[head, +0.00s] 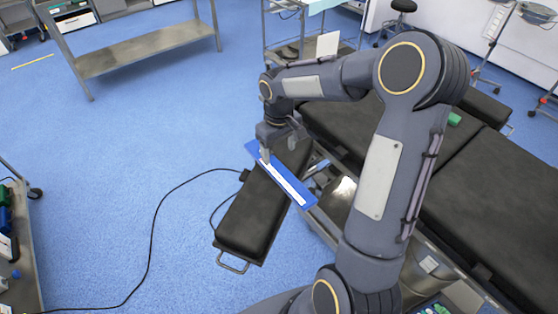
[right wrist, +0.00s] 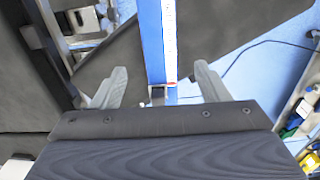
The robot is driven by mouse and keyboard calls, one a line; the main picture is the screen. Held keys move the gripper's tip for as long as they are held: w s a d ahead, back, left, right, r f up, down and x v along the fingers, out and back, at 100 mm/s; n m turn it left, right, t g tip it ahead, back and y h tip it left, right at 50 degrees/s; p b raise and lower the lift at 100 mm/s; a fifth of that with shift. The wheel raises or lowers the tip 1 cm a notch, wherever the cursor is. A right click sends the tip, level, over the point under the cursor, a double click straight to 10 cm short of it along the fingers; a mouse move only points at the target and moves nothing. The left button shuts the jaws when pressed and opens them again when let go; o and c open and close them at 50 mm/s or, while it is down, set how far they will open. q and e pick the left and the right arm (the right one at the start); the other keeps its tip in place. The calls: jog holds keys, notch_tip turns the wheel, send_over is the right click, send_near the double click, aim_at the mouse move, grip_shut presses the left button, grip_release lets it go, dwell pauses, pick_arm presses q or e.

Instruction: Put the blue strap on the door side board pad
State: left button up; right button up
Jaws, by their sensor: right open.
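The blue strap (head: 292,187), with a white stripe along it, lies across a black board pad (head: 247,217) that sticks out beside the operating table; its ends reach past the pad's edges. My right gripper (head: 268,155) is at the strap's far end, over the pad. In the right wrist view, the open fingers of my right gripper (right wrist: 158,90) stand on either side of the blue strap (right wrist: 152,42), with gaps on both sides, and the pad (right wrist: 215,35) lies beneath. Whether the strap touches the pad all along cannot be told. My left gripper is not in view.
The black operating table (head: 460,205) fills the right side, partly behind my right arm. A black cable (head: 150,245) runs over the blue floor from the pad. A steel bench (head: 150,50) stands at the back left and a cart (head: 20,250) at the left edge.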

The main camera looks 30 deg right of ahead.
jog(key=s+a+r+m+t+y, duration=0.1)
jog(key=s+a+r+t, duration=0.25)
jog(key=s+r, duration=0.8)
jog(key=s+a+f+m+t+y, duration=0.1)
jog(key=s+a+t+y, duration=0.1)
jog(key=s+a, duration=0.4)
jog(key=s, duration=0.4)
jog(key=shift+s+a+f+y, duration=0.2)
jog(key=shift+a+f+y, duration=0.15)
jog(key=shift+a+y, duration=0.05)
